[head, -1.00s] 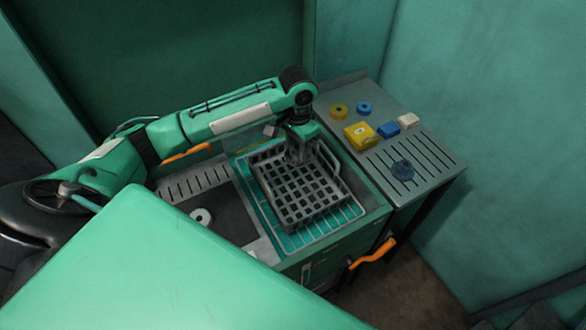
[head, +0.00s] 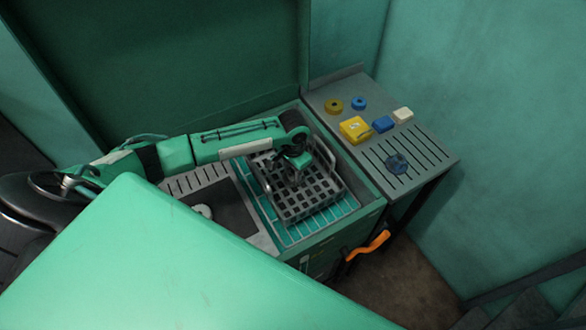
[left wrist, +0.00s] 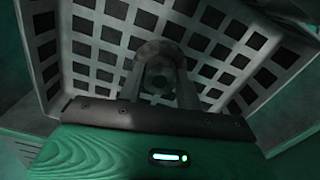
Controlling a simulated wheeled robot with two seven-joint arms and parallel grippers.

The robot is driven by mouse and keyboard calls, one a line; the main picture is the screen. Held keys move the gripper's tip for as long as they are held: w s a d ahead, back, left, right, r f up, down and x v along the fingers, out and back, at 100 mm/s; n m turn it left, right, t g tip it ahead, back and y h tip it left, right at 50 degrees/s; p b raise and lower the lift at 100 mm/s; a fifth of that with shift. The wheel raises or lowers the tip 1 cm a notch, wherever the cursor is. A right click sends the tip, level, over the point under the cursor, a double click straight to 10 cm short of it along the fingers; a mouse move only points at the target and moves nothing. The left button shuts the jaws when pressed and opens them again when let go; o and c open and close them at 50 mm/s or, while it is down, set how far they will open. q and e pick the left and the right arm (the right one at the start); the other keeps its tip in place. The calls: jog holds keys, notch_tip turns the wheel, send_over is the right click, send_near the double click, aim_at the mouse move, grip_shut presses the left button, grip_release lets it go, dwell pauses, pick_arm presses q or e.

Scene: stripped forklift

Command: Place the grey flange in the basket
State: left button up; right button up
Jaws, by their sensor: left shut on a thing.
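The basket (head: 318,211) is a grey lattice container on the teal rack of the counter. My left gripper (head: 296,178) reaches down inside it from above. In the left wrist view, the gripper (left wrist: 160,76) is shut on a grey round piece with a hole, the grey flange (left wrist: 159,85), held between the fingertips. The basket's lattice floor and walls (left wrist: 97,32) surround it there. The dim light hides whether the flange touches the basket floor. My right gripper is not in view.
A pale ring-shaped part (head: 203,211) lies in the dark sink at left. An orange handle (head: 366,246) sticks out at the front.

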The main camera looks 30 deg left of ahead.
aim_at(293, 171)
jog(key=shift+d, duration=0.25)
pick_arm(q)
jog(key=o, duration=1.2)
jog(key=shift+f, duration=0.1)
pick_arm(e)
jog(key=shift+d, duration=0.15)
pick_arm(q)
notch_tip(293, 171, up, 12)
jog(key=shift+r+b, duration=0.2)
jog(key=shift+b, duration=0.9)
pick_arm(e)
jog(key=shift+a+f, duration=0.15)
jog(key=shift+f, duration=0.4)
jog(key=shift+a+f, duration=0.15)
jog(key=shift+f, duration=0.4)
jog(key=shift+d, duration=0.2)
